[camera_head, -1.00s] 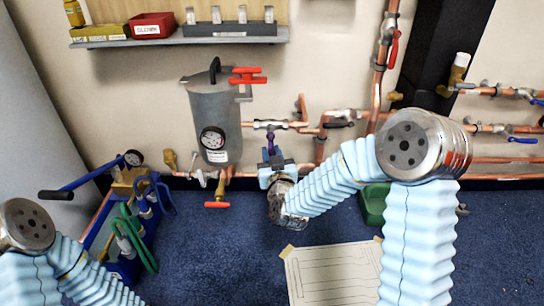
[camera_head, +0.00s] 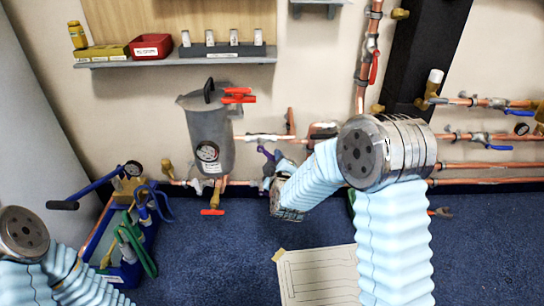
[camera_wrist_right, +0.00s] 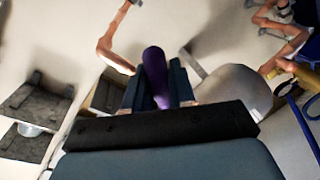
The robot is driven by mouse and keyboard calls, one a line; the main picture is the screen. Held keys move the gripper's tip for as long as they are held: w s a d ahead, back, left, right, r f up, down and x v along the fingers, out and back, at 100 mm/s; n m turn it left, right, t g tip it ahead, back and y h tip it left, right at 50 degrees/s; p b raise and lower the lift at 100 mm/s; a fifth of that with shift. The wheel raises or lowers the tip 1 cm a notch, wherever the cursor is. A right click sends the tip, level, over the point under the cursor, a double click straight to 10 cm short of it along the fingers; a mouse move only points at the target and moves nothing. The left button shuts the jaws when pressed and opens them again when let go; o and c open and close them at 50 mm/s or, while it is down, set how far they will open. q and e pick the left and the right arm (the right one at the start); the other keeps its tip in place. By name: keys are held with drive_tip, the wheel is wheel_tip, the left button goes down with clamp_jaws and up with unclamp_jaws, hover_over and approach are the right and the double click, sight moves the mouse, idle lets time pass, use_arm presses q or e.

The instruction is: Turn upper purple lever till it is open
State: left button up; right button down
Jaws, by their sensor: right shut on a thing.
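The purple lever (camera_head: 266,153) sits on the copper pipework just right of the grey tank, tilted up to the left. It is the only purple lever I can make out. In the right wrist view the lever (camera_wrist_right: 155,76) stands between the two dark fingers. My right gripper (camera_head: 270,170) is shut on it; in the head view the wrist and blue-sleeved arm partly cover the valve. The valve body under the lever is mostly hidden. My left arm shows at the lower left, but its gripper is out of the picture.
The grey tank (camera_head: 211,130) with a gauge and red handles is close left of my right gripper. Copper pipes with red and blue handles run along the wall. A blue pump unit (camera_head: 130,225) stands at left. A paper sheet (camera_head: 318,275) lies on the floor.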

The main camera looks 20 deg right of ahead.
drive_tip(key=r+n+p, duration=0.1)
drive_tip(key=p, duration=0.1)
drive_tip(key=n+p, duration=0.1)
drive_tip(key=d+r+n+h+p, duration=0.1)
drive_tip(key=n+p, duration=0.1)
drive_tip(key=shift+s+r+g+p, duration=0.2)
drive_tip(key=shift+r+g+p, duration=0.1)
drive_tip(key=shift+p, duration=0.05)
drive_tip(key=shift+r+n+h+p, duration=0.3)
drive_tip(key=shift+n+h+p, duration=0.1)
drive_tip(key=shift+n+p, duration=0.75)
drive_tip(key=c, duration=1.1)
unclamp_jaws()
drive_tip(key=shift+r, duration=0.1)
drive_tip(key=v, duration=1.3)
drive_tip(key=shift+s+a+r, duration=0.1)
drive_tip(key=shift+s+r, duration=0.1)
drive_tip(key=shift+s, duration=0.15)
